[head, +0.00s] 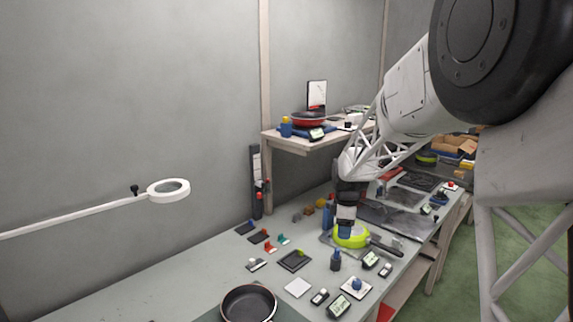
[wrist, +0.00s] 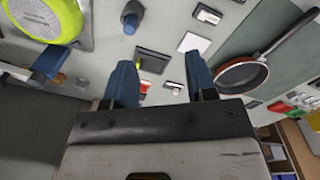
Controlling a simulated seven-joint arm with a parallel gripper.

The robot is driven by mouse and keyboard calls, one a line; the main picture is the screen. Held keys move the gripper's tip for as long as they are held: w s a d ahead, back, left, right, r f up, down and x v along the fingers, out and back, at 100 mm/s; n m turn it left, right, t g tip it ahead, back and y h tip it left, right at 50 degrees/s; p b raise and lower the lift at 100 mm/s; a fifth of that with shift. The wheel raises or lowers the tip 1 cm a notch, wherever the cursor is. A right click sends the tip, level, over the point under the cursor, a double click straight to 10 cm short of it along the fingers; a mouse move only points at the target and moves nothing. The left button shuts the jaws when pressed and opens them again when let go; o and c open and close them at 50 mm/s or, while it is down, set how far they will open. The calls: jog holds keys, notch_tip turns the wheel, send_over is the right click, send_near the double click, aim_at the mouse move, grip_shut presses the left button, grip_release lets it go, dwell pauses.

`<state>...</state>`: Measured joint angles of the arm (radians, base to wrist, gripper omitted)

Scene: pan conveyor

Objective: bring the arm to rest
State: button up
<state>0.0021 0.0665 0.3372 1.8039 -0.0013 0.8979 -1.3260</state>
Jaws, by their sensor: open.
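My gripper (head: 345,230) is above the work table, and its blue fingertips overlap the lime-green pan (head: 358,240) in the head view. In the wrist view my gripper (wrist: 160,78) has its two blue fingers wide apart with nothing between them. The lime-green pan (wrist: 48,18) lies off to the upper left there, clear of the fingers. In the head view its dark handle points right. Whether the fingertips touch anything below cannot be told.
A dark pan (head: 248,303) sits at the near end of the table (head: 190,290). Small bottles, gauges and cards lie between the two pans. A shelf (head: 290,143) with a red pan (head: 309,119) stands behind. A white ring lamp (head: 168,190) hangs at left.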

jog(key=s+r+m, duration=0.5)
jog(key=s+r, duration=0.3)
jog(key=s, duration=0.5)
jog(key=s+r+m+t, duration=0.1)
jog(key=s+m, duration=0.9)
jog(key=s, duration=2.1)
jog(key=shift+r+t, duration=0.25)
jog(key=shift+t, duration=0.35)
jog(key=shift+d, duration=0.1)
jog(key=shift+c, duration=0.4)
